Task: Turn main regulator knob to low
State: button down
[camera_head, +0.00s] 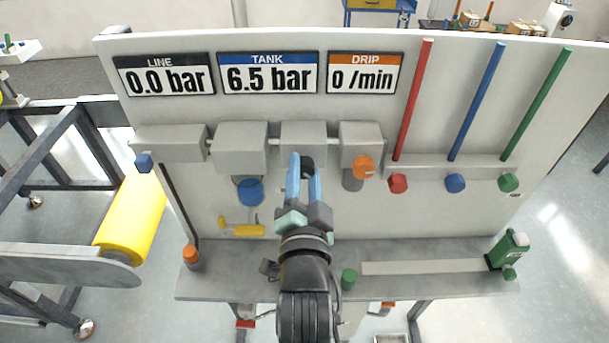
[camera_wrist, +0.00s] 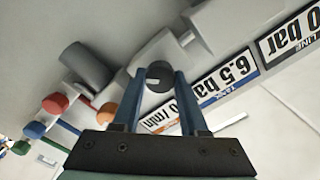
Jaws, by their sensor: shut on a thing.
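The main regulator knob (camera_head: 307,166) is a dark round knob under the third grey block of the panel. My gripper (camera_head: 304,170) has its two blue fingers on either side of this knob. In the wrist view the dark knob (camera_wrist: 159,76) sits between the fingertips (camera_wrist: 157,82), with a pale mark on its face. The gripper is shut on the knob. The LINE display (camera_head: 164,75) reads 0.0 bar, the TANK display (camera_head: 268,73) 6.5 bar, and the DRIP display (camera_head: 364,74) 0 /min. The knob's setting marks cannot be read.
An orange knob (camera_head: 363,167) is close right of my gripper, and a blue cup (camera_head: 250,191) hangs to the left. Red (camera_head: 398,183), blue (camera_head: 455,183) and green (camera_head: 508,182) knobs line the right. A shelf (camera_head: 420,250) below holds a green can (camera_head: 507,250).

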jog(key=n, duration=0.3)
jog(key=shift+f+n+b, duration=0.1)
jog(key=shift+n+b, duration=0.3)
jog(key=n, duration=0.3)
jog(key=shift+n+b, duration=0.3)
jog(key=shift+b, duration=0.05)
jog(key=n, duration=0.6)
jog(key=shift+b, duration=0.4)
jog(key=n, duration=0.7)
jog(key=shift+a+n, duration=0.1)
jog(key=shift+n, duration=0.2)
jog(key=n, duration=0.6)
jog(key=shift+c, duration=2.2)
grip_release()
